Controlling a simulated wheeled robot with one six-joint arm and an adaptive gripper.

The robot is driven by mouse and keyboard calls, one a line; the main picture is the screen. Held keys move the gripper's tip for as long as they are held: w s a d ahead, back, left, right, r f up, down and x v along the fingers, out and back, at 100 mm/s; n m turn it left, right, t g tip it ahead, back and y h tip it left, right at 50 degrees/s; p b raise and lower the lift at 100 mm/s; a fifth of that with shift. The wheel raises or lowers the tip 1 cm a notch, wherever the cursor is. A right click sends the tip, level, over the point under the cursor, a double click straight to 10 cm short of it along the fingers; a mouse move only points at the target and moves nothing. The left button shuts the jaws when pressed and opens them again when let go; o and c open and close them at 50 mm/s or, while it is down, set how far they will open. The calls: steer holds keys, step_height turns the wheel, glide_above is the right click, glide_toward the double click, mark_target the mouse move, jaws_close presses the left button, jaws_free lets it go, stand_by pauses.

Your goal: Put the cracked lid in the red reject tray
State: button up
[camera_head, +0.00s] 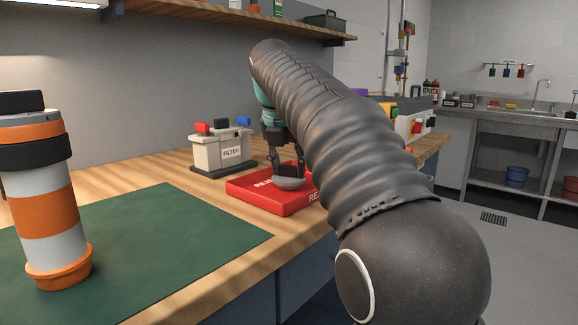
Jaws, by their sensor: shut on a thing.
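The red reject tray (248,190) sits near the bench's front edge, with white lettering partly visible. My gripper (286,170) is over the tray, pointing down, its fingers shut on a grey rounded lid (291,183). The lid is within the tray's outline in this view, low over its floor. I cannot tell whether it touches the floor, and no crack can be made out at this size. My arm hides the right part of the tray.
An orange and white cylinder (45,195) stands at the left on a green mat (150,245). The mat's middle is clear. A wooden shelf (235,18) hangs above.

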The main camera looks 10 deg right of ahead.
steer(key=o, duration=1.2)
steer(key=shift+f, duration=0.1)
steer(key=shift+o, duration=0.2)
steer(key=p+v, duration=0.3)
steer(key=v, duration=0.9)
